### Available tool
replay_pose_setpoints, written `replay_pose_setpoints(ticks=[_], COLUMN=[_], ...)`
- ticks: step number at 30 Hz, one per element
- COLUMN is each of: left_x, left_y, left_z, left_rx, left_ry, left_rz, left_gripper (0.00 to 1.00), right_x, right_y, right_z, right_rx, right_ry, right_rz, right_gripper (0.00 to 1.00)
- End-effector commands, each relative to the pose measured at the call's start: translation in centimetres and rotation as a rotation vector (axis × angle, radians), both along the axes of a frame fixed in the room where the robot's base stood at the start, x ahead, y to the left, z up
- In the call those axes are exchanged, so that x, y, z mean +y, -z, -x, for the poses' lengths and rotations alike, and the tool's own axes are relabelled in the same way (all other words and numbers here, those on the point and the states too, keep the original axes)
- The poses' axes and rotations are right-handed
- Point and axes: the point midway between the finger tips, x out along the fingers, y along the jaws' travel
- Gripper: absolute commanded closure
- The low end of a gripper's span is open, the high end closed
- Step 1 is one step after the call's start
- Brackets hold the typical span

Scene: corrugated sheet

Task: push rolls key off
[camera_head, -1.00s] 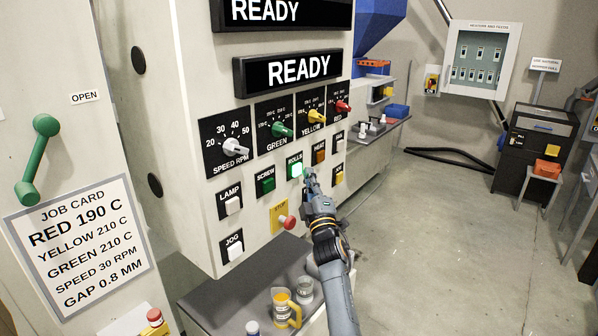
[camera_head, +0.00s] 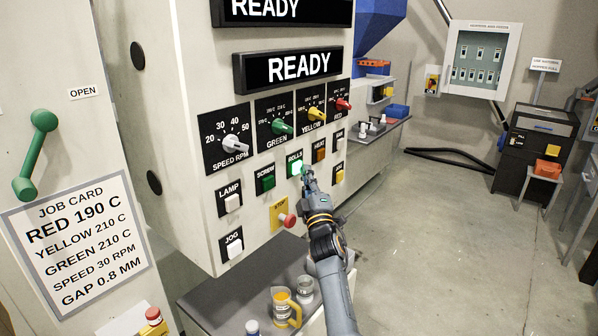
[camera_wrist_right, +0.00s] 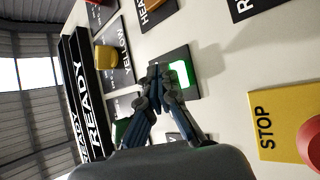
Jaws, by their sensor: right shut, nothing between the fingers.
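The ROLLS key (camera_head: 295,169) is a square push key glowing bright green on the white control panel. It also shows in the right wrist view (camera_wrist_right: 181,74), lit green, partly hidden by my fingertips. My right gripper (camera_head: 306,174) is shut and empty, its tips at the right edge of the ROLLS key. In the right wrist view the closed fingertips (camera_wrist_right: 158,74) overlap the key's plate; I cannot tell whether they touch it. My left gripper is not in view.
The dark green SCREW key (camera_head: 265,182) is left of ROLLS and the orange HEAT key (camera_head: 319,155) right. The red stop button (camera_head: 288,220) on its yellow plate is below. A yellow jug (camera_head: 284,308) stands on the shelf beneath. Both displays read READY.

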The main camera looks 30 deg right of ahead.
Motion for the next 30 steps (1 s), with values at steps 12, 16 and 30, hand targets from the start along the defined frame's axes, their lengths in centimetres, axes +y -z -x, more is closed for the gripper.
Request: replay_pose_setpoints(ticks=[12,16,30], left_x=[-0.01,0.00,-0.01], left_y=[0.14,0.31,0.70], left_z=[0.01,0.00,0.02], left_rx=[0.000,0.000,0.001], left_ry=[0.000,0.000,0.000], left_rz=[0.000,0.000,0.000], left_gripper=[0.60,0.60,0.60], right_x=[0.05,0.11,0.29], right_y=[-0.04,-0.04,-0.07], right_z=[-0.11,-0.26,-0.63], right_rx=[-0.001,-0.001,0.000], right_ry=[0.000,-0.001,0.000], right_rz=[0.001,0.001,0.001], right_gripper=[1.00,1.00,1.00])
